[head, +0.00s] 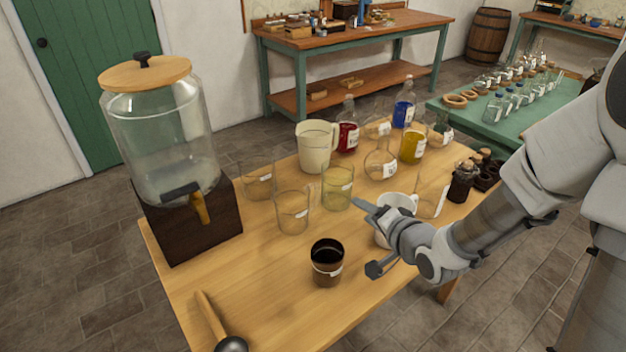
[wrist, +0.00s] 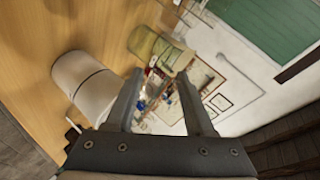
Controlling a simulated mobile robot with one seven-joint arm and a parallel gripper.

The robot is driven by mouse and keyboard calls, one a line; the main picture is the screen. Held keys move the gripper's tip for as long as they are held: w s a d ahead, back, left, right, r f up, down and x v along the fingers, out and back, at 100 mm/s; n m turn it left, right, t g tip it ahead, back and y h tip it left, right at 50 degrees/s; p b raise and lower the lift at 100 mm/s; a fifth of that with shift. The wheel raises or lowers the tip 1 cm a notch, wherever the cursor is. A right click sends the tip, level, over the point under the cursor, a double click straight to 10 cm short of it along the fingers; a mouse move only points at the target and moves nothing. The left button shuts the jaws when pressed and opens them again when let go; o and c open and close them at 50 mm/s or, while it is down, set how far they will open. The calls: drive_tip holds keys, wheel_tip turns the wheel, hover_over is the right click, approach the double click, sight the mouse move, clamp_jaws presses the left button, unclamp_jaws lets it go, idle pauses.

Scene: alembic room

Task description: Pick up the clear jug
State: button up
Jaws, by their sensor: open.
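A pale, cream-looking jug (head: 316,147) with a handle stands upright toward the back of the wooden table; it is the most jug-like vessel, though it does not look fully clear. A white mug-like vessel (head: 397,201) stands just behind my gripper and is partly hidden by it. My gripper (head: 368,237) is open and empty over the table's right side, in front of and to the right of the pale jug. In the wrist view, my gripper's fingers (wrist: 159,75) are spread. A pale round vessel (wrist: 84,85) lies left of them and a greenish glass (wrist: 152,45) beyond.
Clear beakers (head: 292,212), a greenish beaker (head: 337,187) and a dark-filled cup (head: 327,263) stand near my gripper. Flasks with red (head: 348,137), blue (head: 403,112) and yellow liquid (head: 412,146) crowd the back. A large dispenser (head: 160,130) stands left.

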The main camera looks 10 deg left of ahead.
drive_tip(key=a+f+m+y, duration=0.2)
drive_tip(key=a, duration=0.1)
drive_tip(key=m+t+y+b, duration=0.1)
drive_tip(key=b, duration=0.1)
approach(309, 185)
drive_tip(key=x, duration=0.5)
drive_tip(key=shift+f, duration=0.25)
drive_tip(key=shift+b+x, duration=0.5)
drive_tip(key=shift+x, duration=2.15)
drive_tip(key=shift+f, duration=0.1)
drive_tip(key=shift+c, duration=0.2)
drive_tip(key=shift+s, duration=0.1)
drive_tip(key=c, duration=0.7)
drive_tip(key=shift+f, duration=0.15)
clamp_jaws()
